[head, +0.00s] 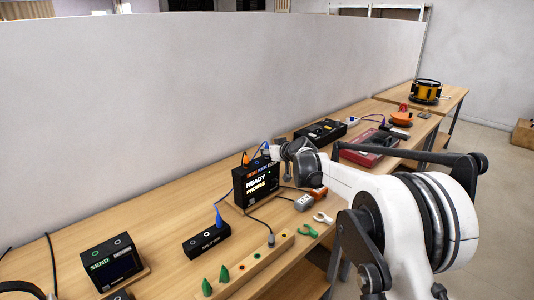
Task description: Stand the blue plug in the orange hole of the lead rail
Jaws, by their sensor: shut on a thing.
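A blue plug (265,146) shows at the top of the black READY PHONES box (256,184), right at the end of my arm. My gripper (275,153) is beside it, shut on it, though the fingers are small and partly hidden. Another blue plug (219,217) stands upright in the black splitter box (206,241), with a thin blue cable rising from it toward the READY PHONES box. The wooden lead rail (281,249) lies at the front edge. It carries two green plugs (215,279), a grey plug (271,240) and small holes between them; I cannot tell the orange hole's colour clearly.
A black SEND box (112,262) stands at front left. Grey and orange connectors (311,198), a green clip (307,230) and a white clip (323,217) lie right of the rail. A red case (367,147) and a black panel (320,131) stand farther back. A grey partition (180,110) bounds the bench's left side.

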